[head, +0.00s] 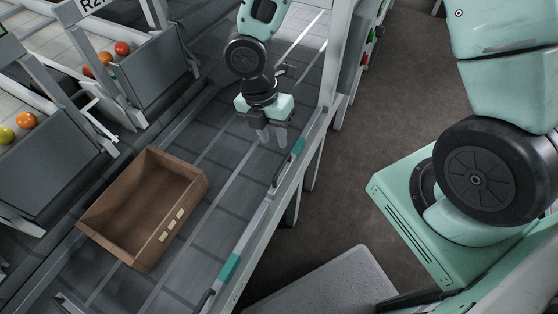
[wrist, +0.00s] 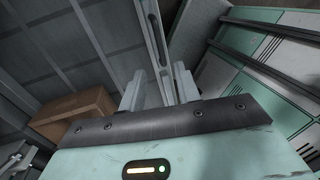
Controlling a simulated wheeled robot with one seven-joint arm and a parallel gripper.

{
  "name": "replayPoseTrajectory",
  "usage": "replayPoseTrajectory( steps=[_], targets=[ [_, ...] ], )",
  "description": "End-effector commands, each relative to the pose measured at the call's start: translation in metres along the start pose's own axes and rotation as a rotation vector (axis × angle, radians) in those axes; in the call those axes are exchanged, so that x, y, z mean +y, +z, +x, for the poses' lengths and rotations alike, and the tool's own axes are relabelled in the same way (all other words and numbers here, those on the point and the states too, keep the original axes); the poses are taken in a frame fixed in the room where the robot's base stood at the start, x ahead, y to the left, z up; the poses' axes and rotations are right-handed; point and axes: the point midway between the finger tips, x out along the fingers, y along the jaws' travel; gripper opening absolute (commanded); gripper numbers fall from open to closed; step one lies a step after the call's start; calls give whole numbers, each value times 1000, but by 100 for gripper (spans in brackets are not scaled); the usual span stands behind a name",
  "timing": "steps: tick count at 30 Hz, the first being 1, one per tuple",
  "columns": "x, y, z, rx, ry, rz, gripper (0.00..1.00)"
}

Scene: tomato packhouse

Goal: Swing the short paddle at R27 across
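A sign beginning "R2" (head: 96,3) shows at the top left, its last digit cut off. A pale, thin arm (head: 101,116) sticks out at the foot of the chute below it; I cannot tell whether it is the short paddle. My gripper (head: 270,142) points down over the belt's right side, near the side rail and apart from the chutes. In the wrist view its two fingers (wrist: 160,88) stand apart, with a slotted pale bar visible beyond and between them. Nothing is seen held.
An open brown carton (head: 192,181) stands on the grey conveyor (head: 215,190), left of my gripper; it shows in the wrist view (wrist: 72,108). Tomatoes (head: 122,48) lie in the left chutes. A side rail (head: 250,236) with teal pieces borders the belt.

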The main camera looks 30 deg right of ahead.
Motion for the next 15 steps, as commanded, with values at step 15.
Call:
replayPoseTrajectory(
  steps=[15],
  targets=[
    [0,0,86,0,-2,0,33]
  ],
)
